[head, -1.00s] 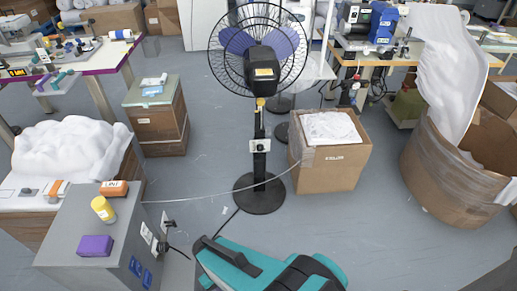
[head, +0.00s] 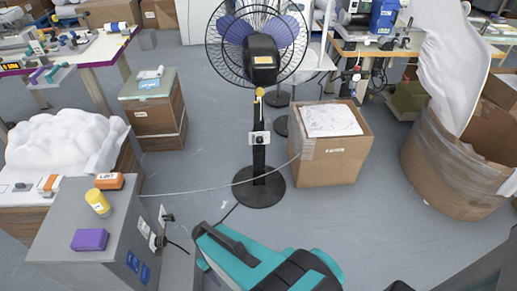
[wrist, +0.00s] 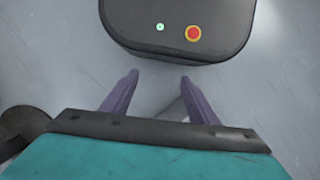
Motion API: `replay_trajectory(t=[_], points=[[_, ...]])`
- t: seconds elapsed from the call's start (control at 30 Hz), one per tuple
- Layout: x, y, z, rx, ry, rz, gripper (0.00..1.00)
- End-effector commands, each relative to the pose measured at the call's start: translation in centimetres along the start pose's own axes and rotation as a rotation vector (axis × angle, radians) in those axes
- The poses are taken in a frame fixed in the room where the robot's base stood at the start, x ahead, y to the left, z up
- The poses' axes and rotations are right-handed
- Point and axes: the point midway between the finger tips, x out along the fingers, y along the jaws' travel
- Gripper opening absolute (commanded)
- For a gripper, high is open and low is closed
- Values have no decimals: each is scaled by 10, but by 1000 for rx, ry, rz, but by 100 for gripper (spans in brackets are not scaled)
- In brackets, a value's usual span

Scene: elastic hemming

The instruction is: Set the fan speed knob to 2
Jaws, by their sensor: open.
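The pedestal fan (head: 259,60) stands upright on a round black base (head: 258,188) in the middle of the head view. A small pale control box (head: 259,138) with a dark round knob sits partway up its pole. The knob's setting is too small to read. My gripper (wrist: 158,80) shows in the wrist view with two purple fingers apart and nothing between them. The fan does not show clearly in the wrist view, and I cannot make out the gripper in the head view. The gripper is not at the knob.
A cardboard box (head: 327,165) stands close right of the fan. A grey cabinet (head: 75,215) at left carries a purple block (head: 89,240), a yellow cylinder (head: 97,202) and an orange block (head: 109,181). A pale cord crosses from the cabinet side to the box. Floor (head: 380,235) at right front is open.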

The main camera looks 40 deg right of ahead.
Motion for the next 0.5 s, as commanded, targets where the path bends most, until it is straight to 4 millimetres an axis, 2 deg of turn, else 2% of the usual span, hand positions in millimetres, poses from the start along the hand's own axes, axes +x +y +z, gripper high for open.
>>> replay_trajectory(t=[0.03, 0.1, 0.5], points=[[13, 8, -19, 1, 38, 1, 54], [17, 17, -41, -2, 94, 6, 54], [27, 87, -152, -16, 401, 75, 54]])
